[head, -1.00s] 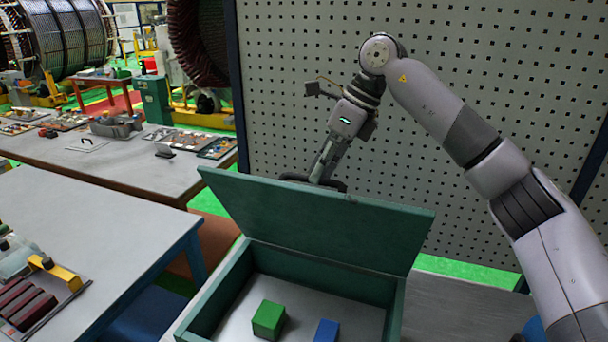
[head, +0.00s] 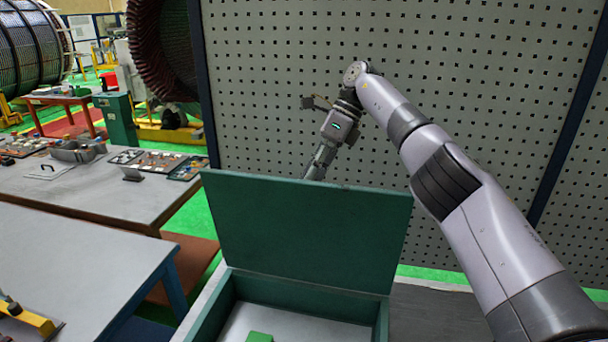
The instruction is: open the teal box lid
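The teal box (head: 217,302) stands on a table at the bottom middle, and its pale inner floor shows. Its lid (head: 305,230) is raised at the box's far edge, close to upright, with its broad inner face toward me. My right arm reaches in from the right, and my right gripper (head: 316,166) points down behind the lid. The fingertips are hidden by the lid, so I cannot tell whether they hold or touch it. My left gripper is out of view.
A green block (head: 259,337) lies in the box, cut by the picture's bottom edge. A perforated panel (head: 450,75) stands behind the arm. A grey table (head: 75,265) is at left, and a farther workbench (head: 95,190) holds trays of parts.

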